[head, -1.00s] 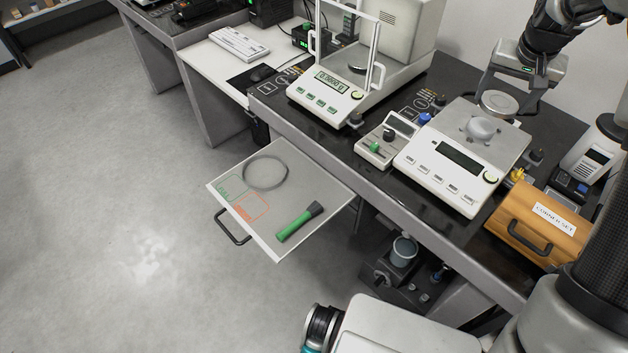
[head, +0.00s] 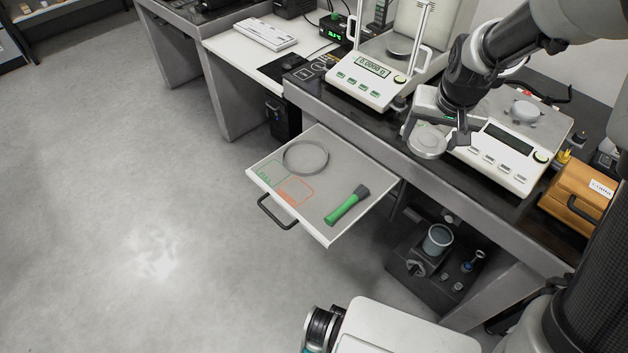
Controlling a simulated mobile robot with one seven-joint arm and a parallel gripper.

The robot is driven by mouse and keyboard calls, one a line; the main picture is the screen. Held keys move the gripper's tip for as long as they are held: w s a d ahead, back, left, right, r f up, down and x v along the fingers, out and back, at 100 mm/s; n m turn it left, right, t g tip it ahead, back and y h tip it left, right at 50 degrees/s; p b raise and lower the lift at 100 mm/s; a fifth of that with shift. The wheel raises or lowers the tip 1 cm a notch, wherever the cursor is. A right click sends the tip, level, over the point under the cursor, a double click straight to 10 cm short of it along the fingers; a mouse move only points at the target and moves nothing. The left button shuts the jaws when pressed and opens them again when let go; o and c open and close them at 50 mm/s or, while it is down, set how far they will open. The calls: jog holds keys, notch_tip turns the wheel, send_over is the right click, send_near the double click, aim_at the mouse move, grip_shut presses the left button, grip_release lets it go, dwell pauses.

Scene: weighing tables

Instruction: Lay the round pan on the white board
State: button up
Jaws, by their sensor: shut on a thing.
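My gripper (head: 432,132) is shut on the round pan (head: 427,145), a small shiny metal disc. It holds the pan in the air, in front of the table's front edge and to the right of the white board. The white board (head: 318,222) is a pulled-out flat shelf with a black handle, below the tabletop. On it are a grey ring (head: 305,172), a green brush (head: 346,205) with a dark end, and green and orange printed outlines. My arm hides part of the table behind the gripper.
A balance (head: 370,80) with a glass frame stands on the dark table left of my gripper. Another balance (head: 497,160) stands to the right, near an orange case (head: 580,205). The board's front middle, around the orange outline, is bare. Equipment (head: 437,240) sits under the table.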

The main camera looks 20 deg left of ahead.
jog(key=n+b, duration=0.2)
jog(key=b, duration=0.2)
send_over(344, 175)
jog(key=s, duration=0.1)
notch_tip(344, 175, down, 11)
jog(key=shift+y, duration=0.3)
jog(key=f+b, duration=0.1)
jog(key=f, duration=0.3)
jog(key=f+b, duration=0.2)
jog(key=f, duration=0.3)
jog(key=shift+s+d+f, duration=0.1)
jog(key=shift+s+d, duration=0.05)
jog(key=shift+s, duration=0.05)
jog(key=shift+f, duration=0.1)
jog(key=shift+f, duration=0.15)
jog(key=o, duration=0.8)
